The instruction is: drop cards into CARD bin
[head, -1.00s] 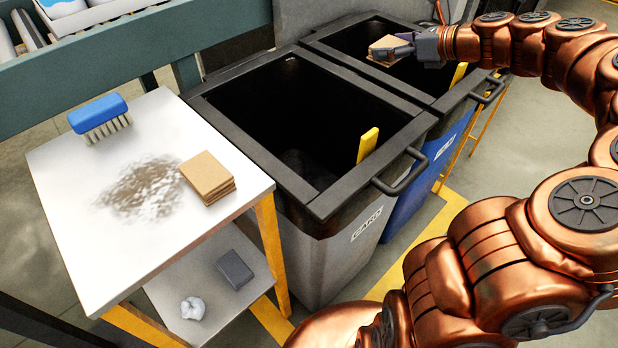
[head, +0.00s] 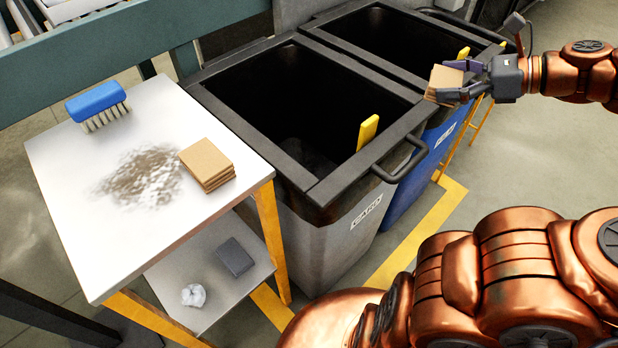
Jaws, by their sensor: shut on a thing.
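My gripper (head: 462,84) is at the upper right in the head view, shut on a small stack of brown cards (head: 443,80). The cards are tilted and appear near the front rim of the blue bin (head: 416,193), to the right of the CARD bin's opening. The CARD bin (head: 330,250) is grey with a black rim and a label reading CARD on its front. Its dark inside looks empty where I can see it. Another stack of brown cards (head: 206,160) lies on the white table beside the CARD bin.
The white table (head: 75,225) also holds a blue brush (head: 96,102) and a dark smudge of dirt. A grey block (head: 235,257) and a crumpled white piece (head: 193,295) lie on its lower shelf.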

